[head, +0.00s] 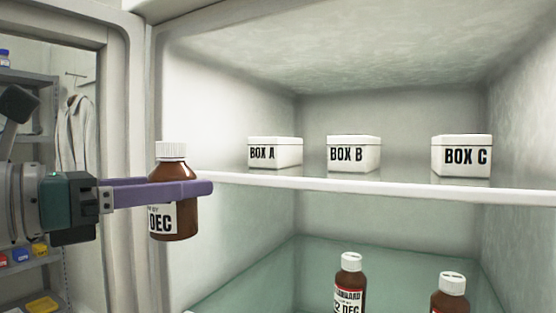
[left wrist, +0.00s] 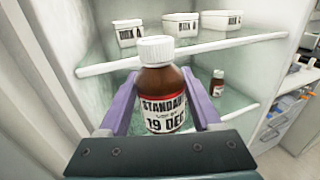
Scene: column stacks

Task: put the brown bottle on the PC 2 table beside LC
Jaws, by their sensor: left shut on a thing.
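My left gripper (head: 206,187) is shut on a brown bottle (head: 174,222) with a white cap. It holds the bottle upright in front of the left side of an open fridge. In the left wrist view the bottle (left wrist: 163,85) sits between the purple fingers, and its label reads "STANDARD" and "19 DEC". In the head view only "DEC" is legible on it. The PC 2 table and LC cannot be made out in these views. My right gripper is not in view.
White boxes A (head: 275,153), B (head: 353,154) and C (head: 461,156) stand on the upper shelf (head: 400,188). Two other brown bottles (head: 350,285) (head: 450,295) stand on the lower shelf. A rack (head: 30,77) is at the far left. The wrist view shows a counter (left wrist: 292,115) at right.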

